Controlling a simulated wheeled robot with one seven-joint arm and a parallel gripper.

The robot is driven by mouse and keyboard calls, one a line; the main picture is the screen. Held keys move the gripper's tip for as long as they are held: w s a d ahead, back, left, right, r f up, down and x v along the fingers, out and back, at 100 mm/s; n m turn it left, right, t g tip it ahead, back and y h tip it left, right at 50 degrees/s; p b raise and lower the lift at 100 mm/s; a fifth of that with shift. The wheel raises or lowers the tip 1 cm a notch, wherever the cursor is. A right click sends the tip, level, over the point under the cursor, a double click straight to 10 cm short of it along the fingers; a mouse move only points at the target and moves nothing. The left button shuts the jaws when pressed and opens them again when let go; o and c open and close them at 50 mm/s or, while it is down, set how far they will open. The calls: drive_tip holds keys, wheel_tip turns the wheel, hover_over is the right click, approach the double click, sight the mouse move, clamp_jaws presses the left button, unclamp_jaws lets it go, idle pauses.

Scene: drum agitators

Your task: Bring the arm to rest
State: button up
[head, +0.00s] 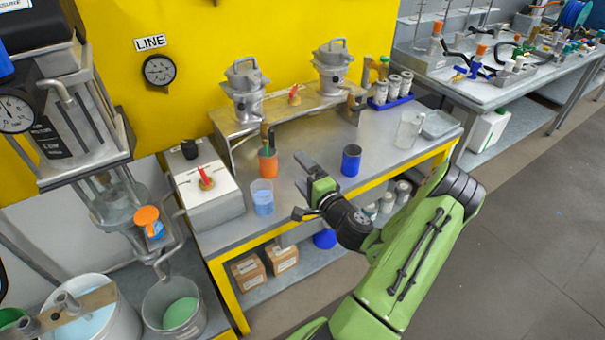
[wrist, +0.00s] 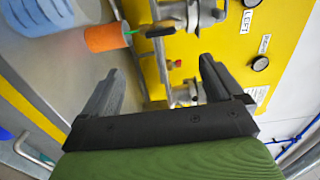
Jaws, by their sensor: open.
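My green arm reaches in from the lower right in the head view. My gripper (head: 305,188) hangs above the grey bench, between a clear cup of blue liquid (head: 262,197) and a dark blue cup (head: 351,160). Its jaws are apart. In the wrist view my gripper (wrist: 160,80) shows two dark fingers spread wide with nothing between them. The orange cup (wrist: 107,37) shows beyond the left finger there, and it stands on the bench in the head view (head: 267,162).
Two metal drum agitators (head: 246,92) (head: 332,70) stand on a raised shelf at the back. A white box with a red knob (head: 206,183) sits left on the bench. A glass beaker (head: 409,130) stands at the right. Buckets (head: 174,305) are at lower left. Floor at right is clear.

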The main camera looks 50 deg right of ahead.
drive_tip(key=w+a+r+n+g+y+p, duration=0.15)
drive_tip(key=a+n+g+y, duration=0.4)
drive_tip(key=a, duration=0.75)
drive_tip(key=w+a+r+n+g+y+p, duration=0.1)
drive_tip(key=w+a+r+n+g+y, duration=0.15)
drive_tip(key=a+n+y, duration=0.65)
drive_tip(key=s+a+r+n+g+h+p, duration=0.1)
drive_tip(key=s+a+r+n+g+h, duration=0.1)
drive_tip(key=s+r, duration=0.4)
drive_tip(key=s+a+r+n+g+h+p, duration=0.1)
drive_tip(key=s+a+r+n+h, duration=0.3)
drive_tip(key=s, duration=1)
wheel_tip(320, 180, up, 3)
drive_tip(key=a+h+p, duration=0.1)
drive_tip(key=a+h, duration=0.1)
drive_tip(key=h, duration=0.1)
drive_tip(key=shift+s+g, duration=0.25)
drive_tip(key=shift+g, duration=0.15)
drive_tip(key=shift+a+n+h, duration=0.15)
drive_tip(key=shift+n+h, duration=0.1)
drive_tip(key=shift+c, duration=0.2)
